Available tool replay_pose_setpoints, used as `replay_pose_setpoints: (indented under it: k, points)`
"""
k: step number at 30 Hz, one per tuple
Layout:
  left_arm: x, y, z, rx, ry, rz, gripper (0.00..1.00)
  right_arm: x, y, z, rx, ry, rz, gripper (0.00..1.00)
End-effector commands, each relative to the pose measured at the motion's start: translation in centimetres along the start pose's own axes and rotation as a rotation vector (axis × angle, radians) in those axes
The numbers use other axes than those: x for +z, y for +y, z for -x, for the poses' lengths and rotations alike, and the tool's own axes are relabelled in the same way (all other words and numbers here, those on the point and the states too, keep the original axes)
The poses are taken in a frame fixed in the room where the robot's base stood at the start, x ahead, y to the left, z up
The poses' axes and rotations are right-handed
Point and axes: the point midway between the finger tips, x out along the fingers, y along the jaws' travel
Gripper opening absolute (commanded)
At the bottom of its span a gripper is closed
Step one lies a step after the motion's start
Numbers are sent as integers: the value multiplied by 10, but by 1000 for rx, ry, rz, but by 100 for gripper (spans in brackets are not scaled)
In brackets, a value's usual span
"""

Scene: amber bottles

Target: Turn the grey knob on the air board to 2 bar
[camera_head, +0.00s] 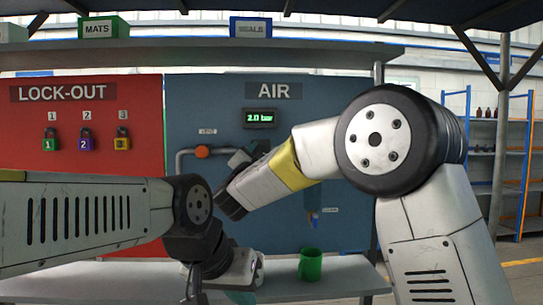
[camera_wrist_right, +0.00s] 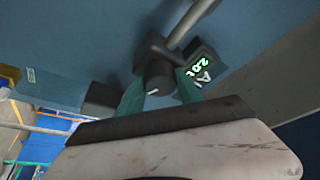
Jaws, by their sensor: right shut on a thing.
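The blue air board (camera_head: 345,95) stands at the centre in the head view. Its display (camera_head: 260,118) reads 2.0 bar in green; it also shows in the wrist view (camera_wrist_right: 205,66). The dark grey knob (camera_wrist_right: 158,74) with a white mark is in the wrist view, between the teal fingers of my right gripper (camera_wrist_right: 159,90), which is shut on it. In the head view my right arm covers the knob area. My left gripper (camera_head: 240,296) hangs low over the bench at the bottom, away from the board; its finger gap is not clear.
A pipe with an orange cap (camera_head: 202,152) is left of the knob area. A green mug (camera_head: 310,264) stands on the bench (camera_head: 345,275). The red lock-out board (camera_head: 95,145) with several padlocks is at the left. A shelf (camera_head: 200,54) with green and blue boxes runs above.

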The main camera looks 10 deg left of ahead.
Motion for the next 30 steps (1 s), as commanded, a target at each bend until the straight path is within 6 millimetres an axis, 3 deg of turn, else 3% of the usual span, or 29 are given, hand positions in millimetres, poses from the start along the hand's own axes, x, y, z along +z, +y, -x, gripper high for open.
replay_pose_setpoints:
  k: [19, 20, 23, 30]
  points:
    - [0, 0, 0, 0, 0, 0, 0, 1, 0, 0, 22, -2, -49, 2]
    - [0, 0, 0, 0, 0, 0, 0, 1, 0, 0, 22, -2, -49, 44]
    - [0, 0, 0, 0, 0, 0, 0, 1, 0, 0, 22, -2, -48, 64]
    - [0, 0, 0, 0, 0, 0, 0, 0, 0, 0, 21, -1, -48, 64]
